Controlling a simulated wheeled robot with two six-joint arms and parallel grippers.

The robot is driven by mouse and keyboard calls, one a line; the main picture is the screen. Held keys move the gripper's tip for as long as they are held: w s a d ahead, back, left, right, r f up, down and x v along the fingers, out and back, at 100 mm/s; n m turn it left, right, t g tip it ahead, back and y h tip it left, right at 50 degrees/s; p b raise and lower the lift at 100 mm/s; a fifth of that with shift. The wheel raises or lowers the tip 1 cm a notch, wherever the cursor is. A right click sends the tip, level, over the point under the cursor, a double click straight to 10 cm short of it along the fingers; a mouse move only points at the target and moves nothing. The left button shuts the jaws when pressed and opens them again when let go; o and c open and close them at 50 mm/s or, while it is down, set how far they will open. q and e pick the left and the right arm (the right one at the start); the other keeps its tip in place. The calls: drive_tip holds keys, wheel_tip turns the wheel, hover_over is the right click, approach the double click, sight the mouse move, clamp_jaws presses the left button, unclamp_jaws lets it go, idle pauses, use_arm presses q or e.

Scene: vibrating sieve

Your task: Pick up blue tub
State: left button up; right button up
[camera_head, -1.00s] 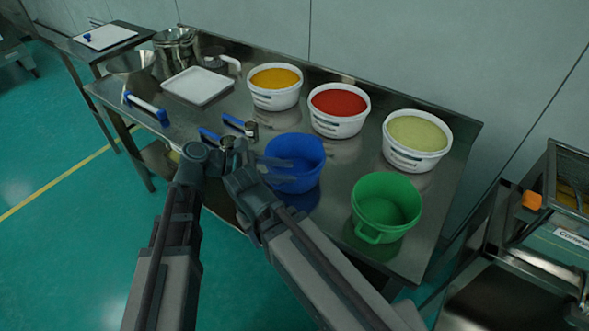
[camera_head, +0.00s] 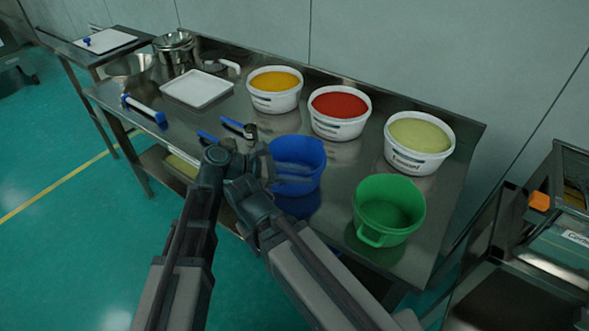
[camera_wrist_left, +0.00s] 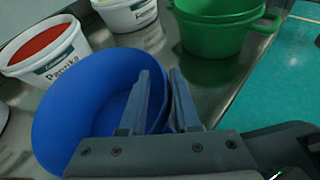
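The blue tub (camera_head: 308,160) stands upright on the steel table, towards its front edge. My left gripper (camera_head: 272,165) is at the tub's left side in the head view. In the left wrist view the open-topped blue tub (camera_wrist_left: 75,100) fills the lower left. There my left gripper (camera_wrist_left: 160,105) is open, with its two fingers apart over the tub's right-hand rim. One finger shows against the tub's inside and the other is at or beyond the rim; contact cannot be told. My right arm reaches in from the lower right of the head view; its gripper cannot be made out clearly.
A green tub (camera_head: 388,208) stands right of the blue one. White tubs of yellow (camera_head: 274,90), red (camera_head: 340,112) and pale green (camera_head: 419,142) contents line the back. Blue-handled tools (camera_head: 225,132) and a white tray (camera_head: 197,88) lie left.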

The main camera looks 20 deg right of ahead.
use_arm(q)
clamp_jaws()
idle(1.1)
